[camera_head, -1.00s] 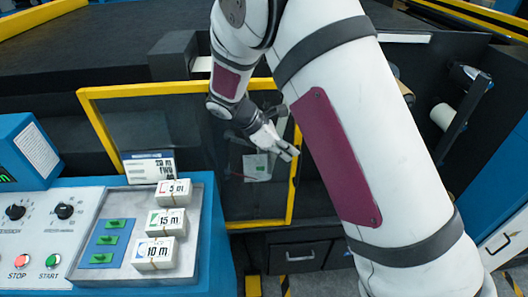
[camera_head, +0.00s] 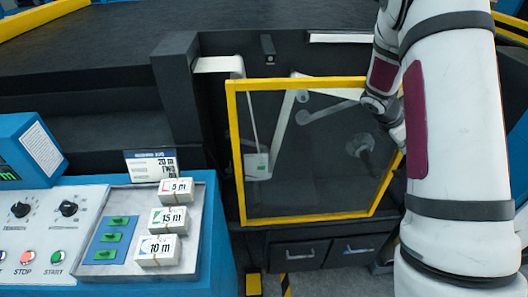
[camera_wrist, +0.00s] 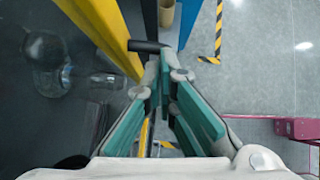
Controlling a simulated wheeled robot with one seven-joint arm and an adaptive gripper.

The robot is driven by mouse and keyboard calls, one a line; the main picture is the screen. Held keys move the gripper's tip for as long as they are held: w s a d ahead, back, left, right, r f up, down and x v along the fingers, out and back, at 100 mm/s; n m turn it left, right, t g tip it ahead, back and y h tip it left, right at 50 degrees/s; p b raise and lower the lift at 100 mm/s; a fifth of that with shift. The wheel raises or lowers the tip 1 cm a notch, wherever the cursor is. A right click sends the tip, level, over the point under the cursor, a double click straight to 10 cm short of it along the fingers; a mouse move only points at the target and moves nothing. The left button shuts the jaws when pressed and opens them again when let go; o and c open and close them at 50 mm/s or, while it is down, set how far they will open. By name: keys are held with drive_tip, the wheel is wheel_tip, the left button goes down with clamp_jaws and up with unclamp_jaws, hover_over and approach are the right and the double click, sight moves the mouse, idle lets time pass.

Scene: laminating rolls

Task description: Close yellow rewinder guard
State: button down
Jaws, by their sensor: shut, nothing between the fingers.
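The rewinder guard is a clear panel in a yellow frame (camera_head: 233,150). It stands in front of the dark rewinder opening, its lower right corner angled. Whether its right edge meets the machine is hidden by my arm. In the wrist view the yellow frame (camera_wrist: 105,35) runs along the left, with a short dark handle (camera_wrist: 148,46) at my fingertips. My gripper (camera_wrist: 168,72) is shut and empty, beside the frame's edge, at or very near the handle; I cannot tell if they touch. In the head view my fingers are hidden at the guard's right edge.
Drawers (camera_head: 300,255) sit below the guard. Grey floor (camera_wrist: 265,75) with yellow-black tape is clear to the right in the wrist view.

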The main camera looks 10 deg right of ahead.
drive_tip(key=d+b, duration=0.1)
drive_tip(key=d, duration=1.2)
drive_tip(key=shift+s+d, duration=0.2)
drive_tip(key=shift+s, duration=0.25)
drive_tip(key=a+f+v, duration=0.1)
drive_tip(key=a+v, duration=0.1)
drive_tip(key=v, duration=1.1)
drive_tip(key=shift+f+b, duration=0.3)
drive_tip(key=shift+f, duration=0.15)
drive_tip(key=shift+s+a+r, duration=0.1)
drive_tip(key=shift+s, duration=0.05)
drive_tip(key=s+a+r+m+t+y, duration=0.15)
drive_tip(key=s+a+r+m, duration=0.3)
drive_tip(key=a, duration=0.45)
drive_tip(key=s+a+r+m+t+y, duration=0.1)
drive_tip(key=s+a+r+m+y, duration=0.1)
drive_tip(key=s+a+r+m, duration=0.45)
drive_tip(key=s+a+r+m+t+y, duration=0.2)
drive_tip(key=s+a, duration=0.1)
drive_tip(key=a, duration=0.8)
drive_tip(key=s+a+m+y, duration=0.2)
drive_tip(key=s+a+m, duration=0.3)
drive_tip(key=s+a, duration=0.4)
drive_tip(key=shift+s+a+t, duration=0.25)
drive_tip(key=shift+t, duration=0.2)
